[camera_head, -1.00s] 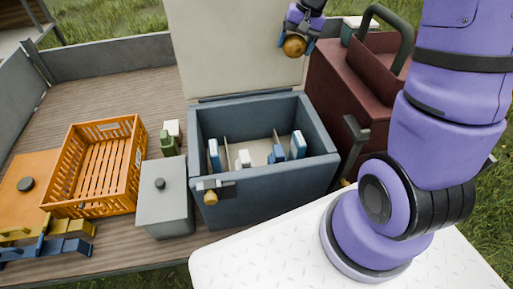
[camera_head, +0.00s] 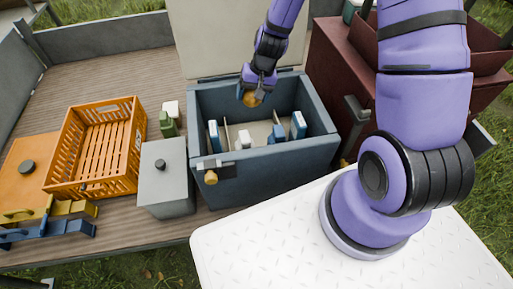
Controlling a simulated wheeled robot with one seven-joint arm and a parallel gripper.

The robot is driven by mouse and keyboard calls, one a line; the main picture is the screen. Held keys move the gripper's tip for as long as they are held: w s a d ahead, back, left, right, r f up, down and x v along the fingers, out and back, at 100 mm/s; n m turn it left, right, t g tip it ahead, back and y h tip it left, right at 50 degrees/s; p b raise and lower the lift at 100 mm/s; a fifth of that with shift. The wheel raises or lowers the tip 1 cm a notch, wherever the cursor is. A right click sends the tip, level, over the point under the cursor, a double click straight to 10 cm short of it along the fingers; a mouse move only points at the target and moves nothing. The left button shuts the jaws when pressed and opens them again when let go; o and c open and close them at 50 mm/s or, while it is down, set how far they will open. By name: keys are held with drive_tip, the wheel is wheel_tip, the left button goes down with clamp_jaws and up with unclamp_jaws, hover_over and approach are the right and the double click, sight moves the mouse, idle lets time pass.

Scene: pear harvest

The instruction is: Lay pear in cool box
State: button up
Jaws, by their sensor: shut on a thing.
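The cool box (camera_head: 275,170) is a blue-grey box standing open on the wooden bed, its pale lid (camera_head: 215,45) raised at the back. Inside it are thin upright dividers and several blue and white items (camera_head: 298,125). My gripper (camera_head: 252,94) points down over the back part of the box opening. It is shut on a brownish-yellow pear (camera_head: 252,99), held between its fingers at about the level of the rim or a little above. Whether the pear touches anything inside, I cannot tell.
An orange crate (camera_head: 137,150), empty, stands at the left. A grey lidded box (camera_head: 166,185) and a green bottle (camera_head: 168,124) are beside the cool box. A dark red toolbox-like case (camera_head: 335,75) stands close at its right.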

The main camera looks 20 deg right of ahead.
sight(254, 136)
wheel_tip(254, 136, down, 17)
drive_tip(key=shift+r, duration=0.1)
idle(0.8)
drive_tip(key=o, duration=1)
